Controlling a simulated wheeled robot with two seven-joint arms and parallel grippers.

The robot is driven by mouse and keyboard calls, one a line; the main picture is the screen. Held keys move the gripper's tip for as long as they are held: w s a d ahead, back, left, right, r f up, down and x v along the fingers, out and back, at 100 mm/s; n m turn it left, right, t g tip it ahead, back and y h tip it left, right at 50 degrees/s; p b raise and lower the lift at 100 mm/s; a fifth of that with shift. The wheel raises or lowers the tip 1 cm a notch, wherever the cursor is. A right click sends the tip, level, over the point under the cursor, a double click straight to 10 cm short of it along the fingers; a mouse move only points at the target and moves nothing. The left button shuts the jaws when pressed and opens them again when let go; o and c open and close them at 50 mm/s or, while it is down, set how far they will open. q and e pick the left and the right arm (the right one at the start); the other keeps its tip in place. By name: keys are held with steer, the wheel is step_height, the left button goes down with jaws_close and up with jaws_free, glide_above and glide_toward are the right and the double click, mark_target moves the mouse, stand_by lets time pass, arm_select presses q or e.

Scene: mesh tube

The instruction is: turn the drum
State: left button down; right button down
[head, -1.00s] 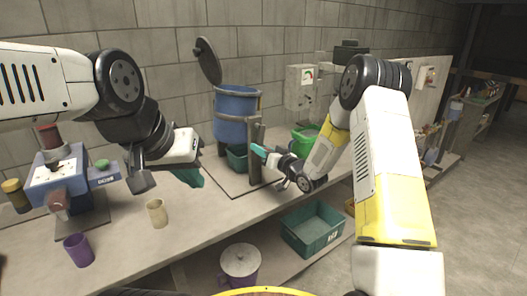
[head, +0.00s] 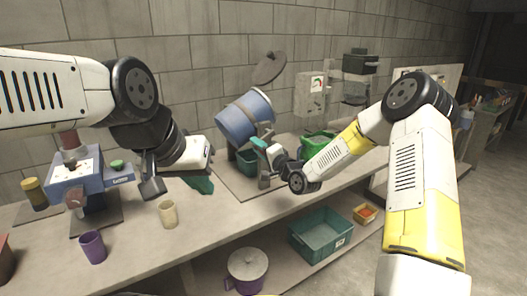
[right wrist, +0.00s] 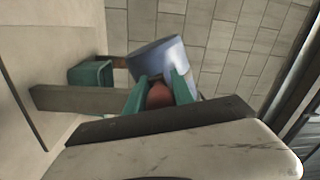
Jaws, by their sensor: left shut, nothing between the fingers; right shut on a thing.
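The blue drum (head: 245,117) hangs tilted in its stand at the back of the bench, its mouth end toward the upper right. Its grey lid (head: 270,67) is swung open above it. My right gripper (head: 259,145) is at the drum's near side. In the right wrist view, its teal fingers (right wrist: 159,92) are shut on a reddish-brown knob (right wrist: 159,96), with the drum (right wrist: 155,57) just beyond. A teal bin (head: 246,161) stands below the drum, partly hidden. My left gripper (head: 199,184) is shut and empty over the bench, left of the drum.
A blue machine (head: 82,180) with a green button, a beige cup (head: 168,214) and a purple cup (head: 92,247) stand at left. A green bin (head: 318,144) is right of the drum. A teal crate (head: 318,235) and a lidded pot (head: 247,270) are on the lower shelf.

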steer(key=m, duration=0.1)
steer(key=r+m, duration=0.2)
steer(key=m, duration=0.1)
steer(key=shift+s+a+r, duration=0.2)
steer(key=shift+a, duration=0.05)
step_height(320, 180, up, 2)
steer(key=m, duration=0.4)
steer(key=shift+d+r+t+h, duration=0.1)
steer(key=shift+r+t+h, duration=0.05)
steer(key=shift+t+h, duration=0.2)
steer(key=m, duration=0.1)
steer(key=r+m, duration=0.1)
steer(key=shift+w+d+r+m, duration=0.2)
steer(key=shift+w+r+m, duration=0.1)
steer(key=shift+m, duration=0.1)
steer(key=shift+w+d+r+m+h, duration=0.25)
steer(key=shift+r+m, duration=0.25)
steer(key=shift+m, duration=0.5)
steer(key=shift+w+d+r+m+h, duration=0.1)
steer(key=shift+d+r+m, duration=0.3)
steer(key=shift+m, duration=0.6)
steer(key=shift+r, duration=0.1)
steer(key=c, duration=1.1)
jaws_free()
